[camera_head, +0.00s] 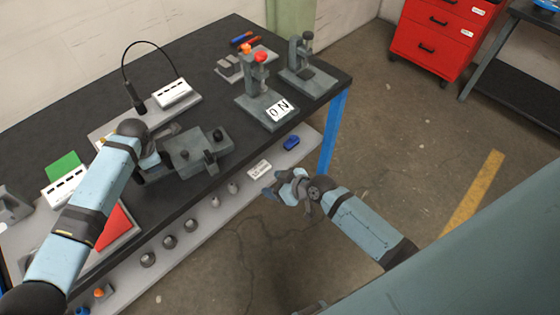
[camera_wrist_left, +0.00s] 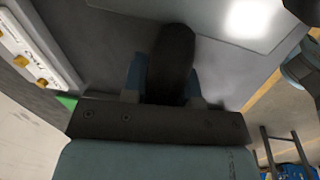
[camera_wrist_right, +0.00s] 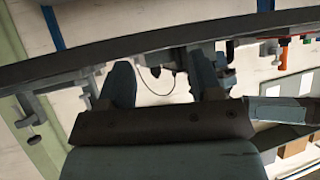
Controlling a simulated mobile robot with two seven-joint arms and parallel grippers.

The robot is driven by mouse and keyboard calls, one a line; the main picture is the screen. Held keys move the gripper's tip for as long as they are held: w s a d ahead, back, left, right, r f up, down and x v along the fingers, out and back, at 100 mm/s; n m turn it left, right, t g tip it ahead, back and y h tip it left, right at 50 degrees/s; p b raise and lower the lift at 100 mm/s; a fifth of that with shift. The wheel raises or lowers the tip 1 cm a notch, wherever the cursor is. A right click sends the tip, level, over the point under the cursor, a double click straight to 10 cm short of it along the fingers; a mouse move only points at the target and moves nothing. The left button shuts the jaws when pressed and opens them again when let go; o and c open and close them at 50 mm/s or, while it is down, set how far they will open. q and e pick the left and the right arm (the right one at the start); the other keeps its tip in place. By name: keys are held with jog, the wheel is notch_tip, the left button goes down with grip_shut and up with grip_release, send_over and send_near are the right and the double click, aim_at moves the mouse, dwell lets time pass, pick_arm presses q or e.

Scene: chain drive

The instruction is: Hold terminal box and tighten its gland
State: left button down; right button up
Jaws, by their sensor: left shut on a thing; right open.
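The grey terminal box (camera_head: 188,152) sits near the front edge of the dark bench, with dark round fittings on it; I cannot tell which is its gland. My left gripper (camera_head: 160,160) is at the box's left side and is shut on it. In the left wrist view its fingers (camera_wrist_left: 165,80) close around a dark rounded part in front of a grey surface (camera_wrist_left: 110,40). My right gripper (camera_head: 284,188) is open and empty, in front of the bench edge and apart from the box. In the right wrist view nothing sits between its fingers (camera_wrist_right: 165,85).
A grey stand with red and orange knobs (camera_head: 261,85) and a sign is at the right of the bench, near another stand (camera_head: 302,65). A white labelled unit (camera_head: 172,93) and dark cable stand behind the box. A lower shelf (camera_head: 235,205) holds several small parts.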

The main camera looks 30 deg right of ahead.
jog(key=s+f+m+t+h, duration=0.1)
jog(key=s+m+h, duration=0.1)
jog(key=s, duration=0.7)
jog(key=shift+s, duration=0.3)
jog(key=shift+f, duration=0.1)
jog(key=n+g+h, duration=0.3)
jog(key=n+g, duration=0.5)
jog(key=n, duration=0.6)
send_near(217, 131)
jog(key=s+d+f, duration=0.1)
jog(key=f, duration=0.2)
jog(key=s+d+f, duration=0.1)
jog(key=f, duration=0.1)
jog(key=s+d+f, duration=0.1)
jog(key=s+f, duration=0.1)
jog(key=f, duration=0.1)
jog(key=shift+d+f, duration=0.25)
jog(key=shift+f, duration=0.15)
jog(key=w+a+r+n+g+h, duration=0.1)
jog(key=w+a+r+n, duration=0.15)
jog(key=r, duration=0.25)
jog(key=w+a+r+n+g, duration=0.1)
jog(key=w+a+r+n, duration=0.15)
jog(key=r, duration=0.35)
jog(key=shift+n, duration=0.3)
jog(key=f, duration=1.2)
jog(key=shift+w+d+f, duration=0.1)
jog(key=shift+w+d, duration=0.05)
jog(key=shift+w, duration=0.25)
jog(key=shift+c, duration=0.4)
